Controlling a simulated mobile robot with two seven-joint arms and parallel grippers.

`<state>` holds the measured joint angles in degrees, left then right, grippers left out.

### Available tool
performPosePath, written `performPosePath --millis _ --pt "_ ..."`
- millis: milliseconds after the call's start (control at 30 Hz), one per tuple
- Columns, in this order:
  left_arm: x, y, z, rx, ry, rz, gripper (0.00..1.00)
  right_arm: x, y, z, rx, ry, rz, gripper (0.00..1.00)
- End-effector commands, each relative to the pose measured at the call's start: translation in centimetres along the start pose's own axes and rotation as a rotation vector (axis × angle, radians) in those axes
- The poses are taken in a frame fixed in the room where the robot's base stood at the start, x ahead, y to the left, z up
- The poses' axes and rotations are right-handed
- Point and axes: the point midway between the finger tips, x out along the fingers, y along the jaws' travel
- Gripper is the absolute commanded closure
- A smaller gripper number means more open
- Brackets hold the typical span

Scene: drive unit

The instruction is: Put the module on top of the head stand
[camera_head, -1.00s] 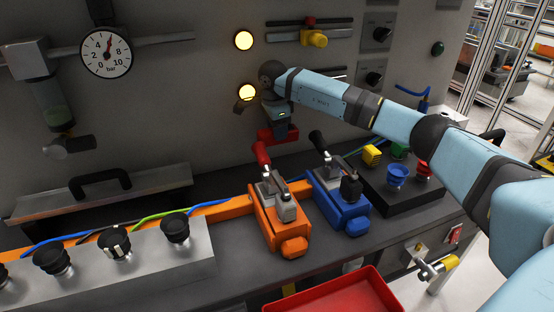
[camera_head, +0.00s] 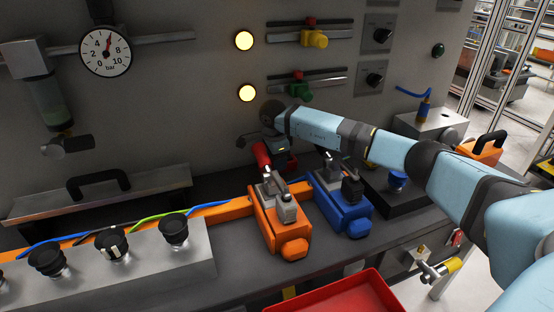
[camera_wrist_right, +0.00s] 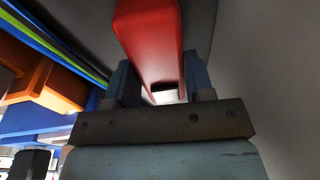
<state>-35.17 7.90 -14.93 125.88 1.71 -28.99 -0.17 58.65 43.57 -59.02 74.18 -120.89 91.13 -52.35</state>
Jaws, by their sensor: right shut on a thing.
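My right gripper (camera_head: 278,146) is low by the back wall, above the bench, partly hidden by its own wrist. In the right wrist view its fingers (camera_wrist_right: 158,88) are closed on the sides of a red handle-shaped piece (camera_wrist_right: 150,35). In the head view a red handle (camera_head: 262,155) stands beside the gripper, behind the orange clamp-like unit (camera_head: 272,218). A blue unit (camera_head: 340,208) stands to its right. A silver block (camera_head: 150,275) at left carries several black-capped heads (camera_head: 173,230). I cannot tell which piece is the module or the head stand. My left gripper is out of view.
A red tray (camera_head: 335,297) lies at the front edge. A black box with a blue button (camera_head: 398,180) is partly behind my arm. A grey lidded box (camera_head: 100,194) and cables lie at left. The wall carries a gauge (camera_head: 105,51), lamps and sliders.

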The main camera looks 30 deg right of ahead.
Motion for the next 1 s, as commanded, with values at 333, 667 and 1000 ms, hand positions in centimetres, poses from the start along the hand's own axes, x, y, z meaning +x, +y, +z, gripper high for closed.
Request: performPosePath --millis 333,667,1000 --pt "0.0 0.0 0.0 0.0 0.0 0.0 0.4 0.1 0.0 0.0 0.0 0.0 0.0 0.26" --pt "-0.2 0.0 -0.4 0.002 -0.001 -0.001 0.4 -2.7 -0.1 0.0 0.0 -0.001 -0.003 0.26" --pt "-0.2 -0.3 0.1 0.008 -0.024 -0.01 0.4 -9.7 -0.1 0.0 0.0 0.0 -0.003 0.26"
